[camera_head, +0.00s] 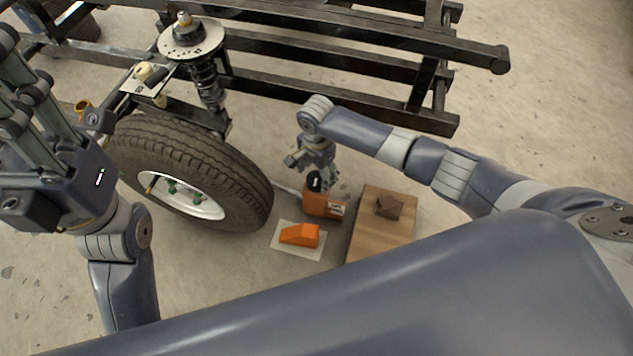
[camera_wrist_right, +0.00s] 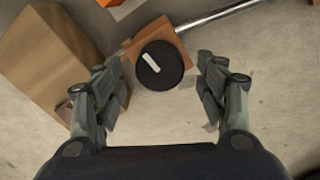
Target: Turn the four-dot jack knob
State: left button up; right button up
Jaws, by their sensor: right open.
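The jack (camera_head: 322,205) is an orange block on the floor between the tyre and a wooden box. Its round black knob (camera_wrist_right: 159,66) shows in the right wrist view with one pale bar mark on top; I cannot make out dots. My right gripper (camera_wrist_right: 158,98) is open, with its fingers on either side of the knob and apart from it. In the head view the right gripper (camera_head: 326,180) is above the jack and partly hides it. My left gripper (camera_head: 40,120) is raised at the left edge, away from the jack; its fingertips are not clearly seen.
A wooden box (camera_head: 372,240) with a small brown block (camera_head: 388,206) on it stands right of the jack. An orange wedge (camera_head: 300,235) lies on a pale mat (camera_head: 283,244). The tyre (camera_head: 200,165) and dark frame (camera_head: 330,95) stand close behind. A metal bar (camera_wrist_right: 230,13) extends from the jack.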

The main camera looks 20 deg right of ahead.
aim_at(317, 178)
jog(key=shift+f+b, duration=0.75)
jog(key=shift+f, duration=0.9)
jog(key=c, duration=1.1)
